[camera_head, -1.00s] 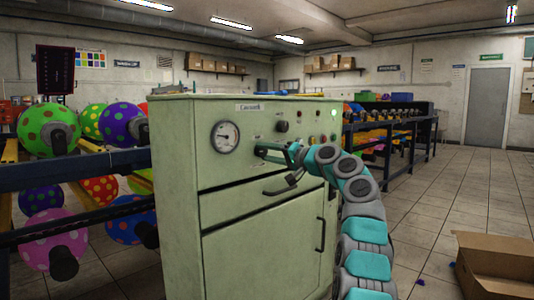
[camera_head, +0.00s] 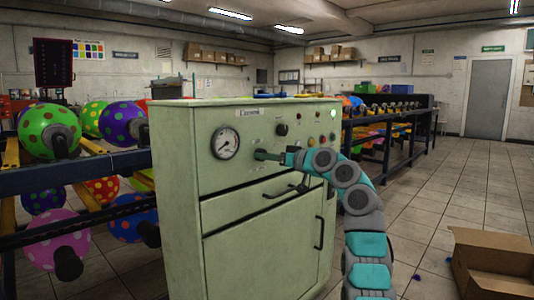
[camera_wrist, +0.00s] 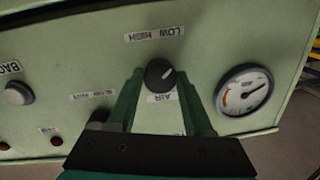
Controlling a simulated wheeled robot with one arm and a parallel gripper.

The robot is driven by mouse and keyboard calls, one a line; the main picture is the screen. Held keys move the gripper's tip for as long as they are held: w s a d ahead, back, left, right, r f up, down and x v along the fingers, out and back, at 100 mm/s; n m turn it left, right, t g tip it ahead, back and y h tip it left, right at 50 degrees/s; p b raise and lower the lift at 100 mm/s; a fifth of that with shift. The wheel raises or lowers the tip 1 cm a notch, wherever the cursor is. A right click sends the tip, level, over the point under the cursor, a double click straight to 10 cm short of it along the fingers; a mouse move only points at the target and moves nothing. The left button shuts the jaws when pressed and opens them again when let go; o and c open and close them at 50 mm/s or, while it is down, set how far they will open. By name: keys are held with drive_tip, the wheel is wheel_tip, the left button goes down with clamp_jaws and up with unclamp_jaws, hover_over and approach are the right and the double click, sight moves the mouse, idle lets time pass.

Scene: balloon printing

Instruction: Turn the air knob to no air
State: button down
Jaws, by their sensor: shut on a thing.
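The air knob (camera_wrist: 160,73) is a dark round knob on the pale green machine front, in the middle of the wrist view. An upside-down AIR label is by it, and LOW and HIGH labels are above it in that view. Its white mark points up and to the right there. My gripper (camera_wrist: 160,82) has its two green fingers on either side of the knob and is shut on it. In the head view, my gripper (camera_head: 266,155) reaches the panel right of the gauge, and the knob is largely hidden.
The machine (camera_head: 178,200) carries a round pressure gauge (camera_head: 225,143), another dark knob (camera_head: 282,130) and a lever handle (camera_head: 280,191). Racks with colourful balloons stand at left.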

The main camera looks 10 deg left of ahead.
drive_tip(key=shift+n, duration=0.4)
drive_tip(key=shift+c, duration=1.5)
unclamp_jaws()
drive_tip(key=v, duration=0.7)
drive_tip(key=shift+s+d+b, duration=0.2)
drive_tip(key=shift+d+b, duration=0.1)
drive_tip(key=shift+b, duration=0.1)
